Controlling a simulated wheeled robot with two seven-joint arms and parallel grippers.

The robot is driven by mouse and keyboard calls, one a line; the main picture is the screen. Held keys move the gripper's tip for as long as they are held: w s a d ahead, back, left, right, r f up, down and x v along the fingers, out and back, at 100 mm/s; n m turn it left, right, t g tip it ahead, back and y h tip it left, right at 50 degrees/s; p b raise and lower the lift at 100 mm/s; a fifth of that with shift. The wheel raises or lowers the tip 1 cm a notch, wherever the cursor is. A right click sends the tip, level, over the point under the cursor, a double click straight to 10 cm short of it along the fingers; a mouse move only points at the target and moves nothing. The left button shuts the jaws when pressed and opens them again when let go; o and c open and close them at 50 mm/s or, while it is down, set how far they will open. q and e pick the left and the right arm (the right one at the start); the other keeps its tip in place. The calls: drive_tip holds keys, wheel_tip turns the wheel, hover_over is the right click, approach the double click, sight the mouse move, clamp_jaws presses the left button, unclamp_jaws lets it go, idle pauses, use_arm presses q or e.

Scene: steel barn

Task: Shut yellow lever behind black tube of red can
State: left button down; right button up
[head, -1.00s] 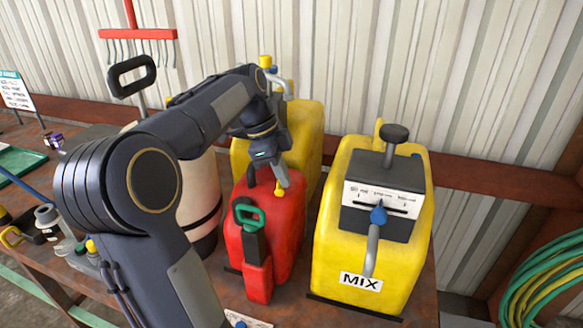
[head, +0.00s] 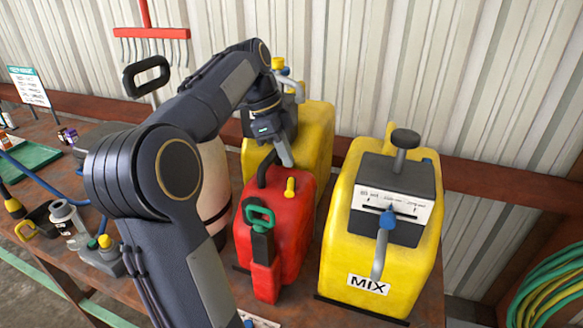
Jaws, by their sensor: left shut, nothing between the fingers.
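The red can (head: 301,212) stands on the bench between my left arm and the yellow MIX can. A short yellow lever (head: 290,187) sticks up on its top. The black tube (head: 264,172) rises from the can's top to the left of the lever. My left gripper (head: 287,161) is shut and empty, pointing down just above and behind the lever, with a small gap to it in the picture. Whether the fingers touch the tube cannot be told. My right gripper is out of view.
The yellow MIX can (head: 347,255) with a grey top stands close on the right. Another yellow can (head: 317,135) stands behind the red can. A pale tank (head: 213,182) is on the left, partly hidden by my arm. A green hose coil (head: 552,290) hangs at far right.

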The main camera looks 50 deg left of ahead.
use_arm(q)
drive_tip(key=shift+v, duration=1.55)
drive_tip(key=shift+d, duration=0.1)
